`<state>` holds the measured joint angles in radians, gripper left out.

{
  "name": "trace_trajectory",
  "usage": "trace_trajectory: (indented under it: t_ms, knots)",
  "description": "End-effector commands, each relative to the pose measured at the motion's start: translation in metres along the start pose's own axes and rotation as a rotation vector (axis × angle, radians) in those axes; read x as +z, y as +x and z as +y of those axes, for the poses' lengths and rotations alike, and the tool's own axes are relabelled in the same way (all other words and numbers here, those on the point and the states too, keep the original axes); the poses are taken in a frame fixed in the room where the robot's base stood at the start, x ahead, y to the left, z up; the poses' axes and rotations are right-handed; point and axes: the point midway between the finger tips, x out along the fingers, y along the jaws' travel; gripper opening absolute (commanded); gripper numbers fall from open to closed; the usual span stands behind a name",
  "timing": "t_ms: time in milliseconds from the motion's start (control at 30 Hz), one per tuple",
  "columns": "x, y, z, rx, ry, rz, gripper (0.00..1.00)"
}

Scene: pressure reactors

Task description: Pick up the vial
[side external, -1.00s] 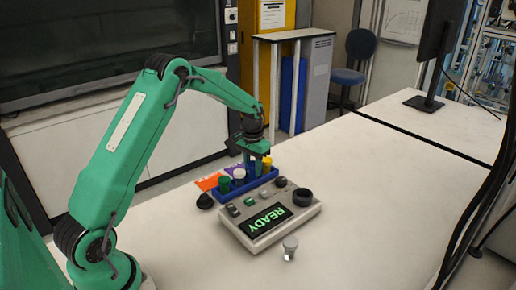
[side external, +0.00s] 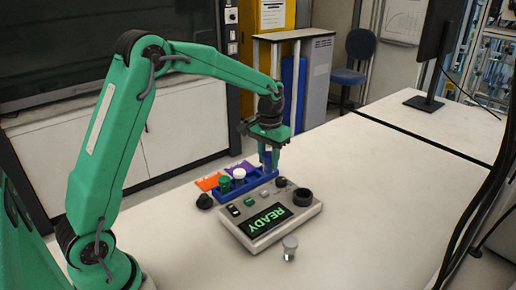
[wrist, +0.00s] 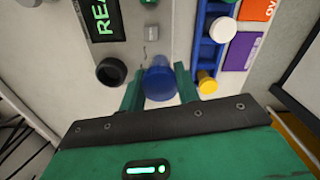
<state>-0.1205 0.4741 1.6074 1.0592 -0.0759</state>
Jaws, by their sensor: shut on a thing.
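My gripper (wrist: 158,88) is shut on a blue-capped vial (wrist: 158,80), which sits between the two green fingers in the wrist view. In the side view my gripper (side external: 269,155) is above the right end of the blue rack (side external: 251,185). Other vials stand in the rack: a green-capped one (side external: 225,184), a white-capped one (side external: 239,175), and a yellow-capped one (wrist: 208,83) seen in the wrist view. A clear vial with a pale cap (side external: 289,246) stands alone on the table.
A grey device (side external: 250,237) with a READY screen (side external: 266,220) and a black ring (side external: 303,196) is in front of the rack. An orange card (side external: 208,182) and purple card (side external: 238,167) lie behind the rack. A black round item (side external: 205,201) sits to the left. Table space to the right is clear.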

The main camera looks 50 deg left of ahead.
Motion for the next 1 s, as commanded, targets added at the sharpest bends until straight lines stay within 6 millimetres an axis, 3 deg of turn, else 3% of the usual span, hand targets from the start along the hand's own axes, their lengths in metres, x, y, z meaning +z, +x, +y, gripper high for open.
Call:
trace_trajectory:
  t_ms: [767,1000]
  knots:
    - [0.004,-0.005,0.009,0.000,0.000,-0.001,0.10]
    - [-0.006,-0.007,0.033,0.000,0.004,0.000,0.10]
